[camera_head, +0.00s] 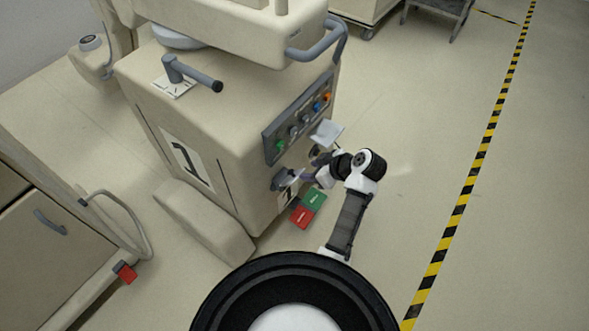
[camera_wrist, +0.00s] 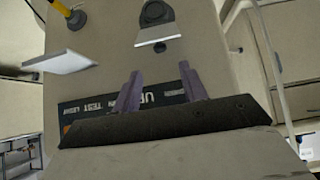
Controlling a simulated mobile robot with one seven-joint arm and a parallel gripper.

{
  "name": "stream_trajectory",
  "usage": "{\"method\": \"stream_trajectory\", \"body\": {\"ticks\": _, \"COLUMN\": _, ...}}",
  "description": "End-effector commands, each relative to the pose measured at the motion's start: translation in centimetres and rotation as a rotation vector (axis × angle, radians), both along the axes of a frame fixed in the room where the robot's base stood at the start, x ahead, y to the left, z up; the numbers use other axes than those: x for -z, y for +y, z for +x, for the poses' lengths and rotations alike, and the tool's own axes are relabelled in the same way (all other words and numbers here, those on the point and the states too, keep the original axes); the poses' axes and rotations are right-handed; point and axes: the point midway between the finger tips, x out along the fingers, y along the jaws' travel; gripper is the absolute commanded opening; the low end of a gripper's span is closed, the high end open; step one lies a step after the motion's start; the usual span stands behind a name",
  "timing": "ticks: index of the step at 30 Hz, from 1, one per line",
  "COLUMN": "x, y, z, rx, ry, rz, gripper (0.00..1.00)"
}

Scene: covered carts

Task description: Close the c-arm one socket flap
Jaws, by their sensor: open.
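The c-arm one cart (camera_head: 215,130) is the beige unit with a large "1" on its side. On its front face a pale flap (camera_head: 327,132) sticks out beside the control panel. Lower down is a grey socket fitting (camera_head: 284,179). My gripper (camera_head: 304,176) is close to this fitting, partly hidden by my arm. In the wrist view, my gripper (camera_wrist: 160,80) has its two purple fingers apart with nothing between them. A grey flap (camera_wrist: 156,33) with a dark round part is beyond the fingertips. A pale flap (camera_wrist: 68,58) stands out at the left. I cannot tell whether the fingers touch anything.
The control panel (camera_head: 300,118) has several coloured knobs. A grey handle (camera_head: 318,45) juts from the cart's top. A green and red marker (camera_head: 308,206) lies on the floor by the cart. Floor to the right is clear.

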Motion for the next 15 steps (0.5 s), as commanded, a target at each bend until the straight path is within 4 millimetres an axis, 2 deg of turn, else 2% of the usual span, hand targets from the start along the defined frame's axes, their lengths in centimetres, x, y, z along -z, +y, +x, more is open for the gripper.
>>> {"method": "stream_trajectory", "body": {"ticks": 9, "x": 4.4, "y": 3.7, "z": 2.6, "rx": -0.001, "ry": 0.002, "rz": 0.0, "gripper": 0.43}}
{"method": "stream_trajectory", "body": {"ticks": 15, "x": 5.8, "y": 4.8, "z": 3.5, "rx": -0.001, "ry": 0.001, "rz": -0.001, "gripper": 0.43}}
